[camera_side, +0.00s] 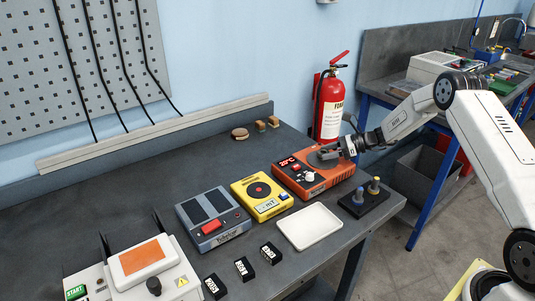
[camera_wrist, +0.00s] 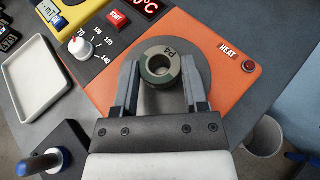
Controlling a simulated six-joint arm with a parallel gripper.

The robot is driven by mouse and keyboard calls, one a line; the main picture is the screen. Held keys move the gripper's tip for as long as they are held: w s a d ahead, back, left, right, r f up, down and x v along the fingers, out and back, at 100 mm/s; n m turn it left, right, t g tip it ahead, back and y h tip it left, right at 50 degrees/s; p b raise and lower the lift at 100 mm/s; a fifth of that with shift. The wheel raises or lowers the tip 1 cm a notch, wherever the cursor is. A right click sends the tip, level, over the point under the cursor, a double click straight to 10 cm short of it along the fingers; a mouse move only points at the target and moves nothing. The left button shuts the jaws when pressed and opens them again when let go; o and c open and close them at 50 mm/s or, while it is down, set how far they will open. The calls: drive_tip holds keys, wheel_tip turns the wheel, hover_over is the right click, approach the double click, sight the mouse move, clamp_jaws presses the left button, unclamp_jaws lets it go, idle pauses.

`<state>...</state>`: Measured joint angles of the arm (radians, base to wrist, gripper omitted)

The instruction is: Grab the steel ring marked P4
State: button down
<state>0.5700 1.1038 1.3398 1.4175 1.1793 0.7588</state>
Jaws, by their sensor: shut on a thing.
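The steel ring marked P4 (camera_wrist: 160,65) is a thick grey ring with a dark hole and lettering on its top face. In the wrist view it is between the two fingers of my gripper (camera_wrist: 159,78), which is shut on it. The ring is over the round grey plate (camera_wrist: 204,72) of the orange heater; I cannot tell whether it touches the plate. In the side view my gripper (camera_side: 342,149) is over the right part of the orange heater (camera_side: 313,180), and the ring is too small to make out there.
A white tray (camera_side: 309,226) lies in front of the heater. A black block with two posts (camera_side: 363,201) stands at the bench's right edge. A yellow device (camera_side: 261,197) and a grey device (camera_side: 213,218) stand left of the heater. A fire extinguisher (camera_side: 328,105) hangs behind.

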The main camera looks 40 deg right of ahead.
drive_tip(key=shift+r, duration=0.5)
drive_tip(key=s+a+r, duration=0.3)
drive_tip(key=s+r, duration=0.8)
drive_tip(key=s, duration=0.2)
drive_tip(key=shift+s+a, duration=0.15)
drive_tip(key=shift+s, duration=0.15)
drive_tip(key=shift+a, duration=0.1)
